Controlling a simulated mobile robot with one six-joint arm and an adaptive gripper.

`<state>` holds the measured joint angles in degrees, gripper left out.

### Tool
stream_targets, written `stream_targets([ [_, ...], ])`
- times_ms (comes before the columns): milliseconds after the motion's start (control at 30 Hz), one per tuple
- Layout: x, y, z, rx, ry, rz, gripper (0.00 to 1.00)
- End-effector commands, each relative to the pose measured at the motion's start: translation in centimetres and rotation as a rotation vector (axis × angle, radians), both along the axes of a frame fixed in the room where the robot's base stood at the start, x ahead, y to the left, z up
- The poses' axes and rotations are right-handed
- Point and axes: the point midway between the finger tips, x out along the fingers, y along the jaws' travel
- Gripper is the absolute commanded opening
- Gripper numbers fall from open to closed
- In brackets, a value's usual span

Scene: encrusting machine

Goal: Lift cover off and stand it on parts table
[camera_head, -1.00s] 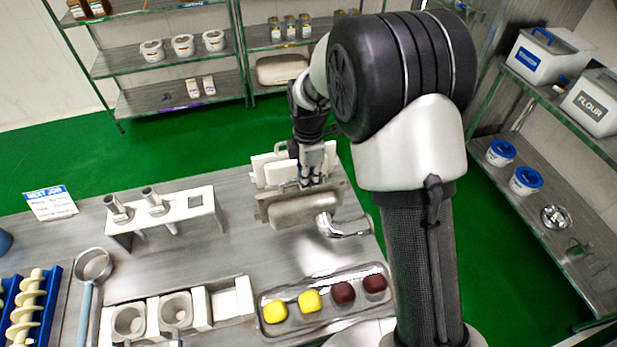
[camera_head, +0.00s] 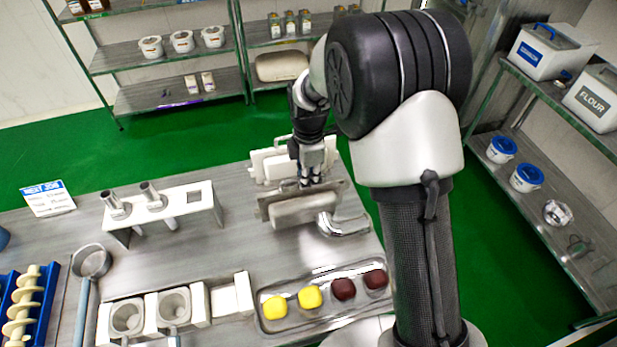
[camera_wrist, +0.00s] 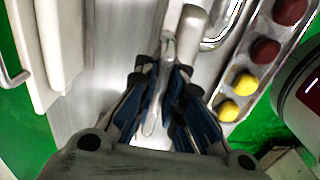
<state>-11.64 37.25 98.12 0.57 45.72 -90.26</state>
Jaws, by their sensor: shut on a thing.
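The cover (camera_head: 303,207) is a grey metal plate with a rounded block on its front, standing upright at the right of the steel table (camera_head: 235,247). My gripper (camera_head: 311,180) comes down from above and is shut on the cover's upper part. In the wrist view my gripper (camera_wrist: 172,80) has a narrow light-grey piece of the cover (camera_wrist: 152,115) between its blue-padded fingers. The fingers hide part of the grip. I cannot tell whether the cover's lower edge touches the table.
A white slotted stand (camera_head: 268,160) is close behind the cover. A bent silver pipe (camera_head: 348,228) is at its right. A tray (camera_head: 328,323) with yellow and dark pieces lies in front. A white rack (camera_head: 205,192) with metal tubes stands left. Clear table lies between.

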Motion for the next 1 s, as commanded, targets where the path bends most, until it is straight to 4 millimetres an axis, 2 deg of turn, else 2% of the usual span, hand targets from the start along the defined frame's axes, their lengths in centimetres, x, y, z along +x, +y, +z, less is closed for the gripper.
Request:
stream_targets([
  [467,0.0,0.0,0.0,0.001,-0.004,0.0,0.0],
  [1000,0.0,0.0,-3.1,0.001,-0.003,0.0,0.0],
])
